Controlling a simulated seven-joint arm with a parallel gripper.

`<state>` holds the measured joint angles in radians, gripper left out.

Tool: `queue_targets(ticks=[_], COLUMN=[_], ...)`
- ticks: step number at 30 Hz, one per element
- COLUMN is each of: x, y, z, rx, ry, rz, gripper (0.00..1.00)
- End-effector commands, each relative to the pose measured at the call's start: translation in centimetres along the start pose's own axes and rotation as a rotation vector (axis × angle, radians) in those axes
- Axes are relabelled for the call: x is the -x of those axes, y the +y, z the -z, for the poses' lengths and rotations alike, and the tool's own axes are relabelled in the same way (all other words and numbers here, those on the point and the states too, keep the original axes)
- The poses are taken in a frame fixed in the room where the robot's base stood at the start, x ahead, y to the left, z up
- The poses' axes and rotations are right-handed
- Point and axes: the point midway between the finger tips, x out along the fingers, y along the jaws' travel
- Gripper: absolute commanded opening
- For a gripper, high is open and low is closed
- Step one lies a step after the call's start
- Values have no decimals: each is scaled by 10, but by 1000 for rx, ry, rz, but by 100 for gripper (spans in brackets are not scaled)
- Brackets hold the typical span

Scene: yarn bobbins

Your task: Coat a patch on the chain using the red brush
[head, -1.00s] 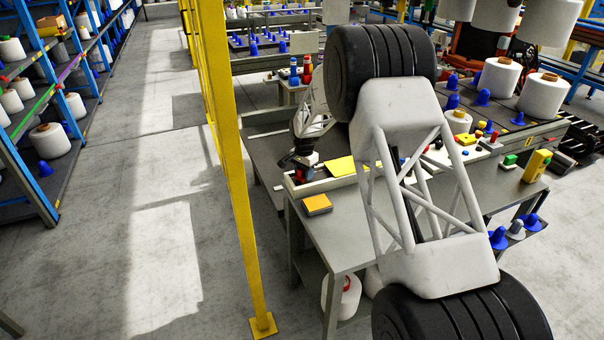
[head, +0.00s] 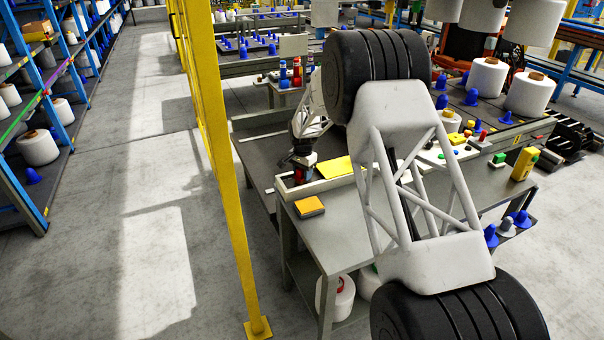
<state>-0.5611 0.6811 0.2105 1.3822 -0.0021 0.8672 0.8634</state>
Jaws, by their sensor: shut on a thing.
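My gripper (head: 300,170) is small in the head view, low at the left end of a shallow pale tray on the grey workbench. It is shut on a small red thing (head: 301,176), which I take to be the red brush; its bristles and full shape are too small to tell. The pale tray (head: 315,186) has a yellow piece (head: 337,166) at its right. I cannot make out the chain; my own arm hides much of the bench.
An orange-yellow block (head: 310,207) lies on the workbench (head: 345,232) in front of the tray. A yellow post (head: 232,190) stands left of the bench. Small coloured parts and a yellow device (head: 525,164) are at the right. The left aisle floor is clear.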

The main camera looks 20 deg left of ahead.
Motion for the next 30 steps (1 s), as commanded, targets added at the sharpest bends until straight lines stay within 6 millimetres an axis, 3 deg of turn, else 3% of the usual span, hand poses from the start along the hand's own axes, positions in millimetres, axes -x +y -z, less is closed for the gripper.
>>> queue_targets(ticks=[16, 30], x=[-2, -2], y=[15, 17], z=[28, 32], rx=[-1, 0], ry=[0, 0], rz=[0, 0], gripper=[23, 23])
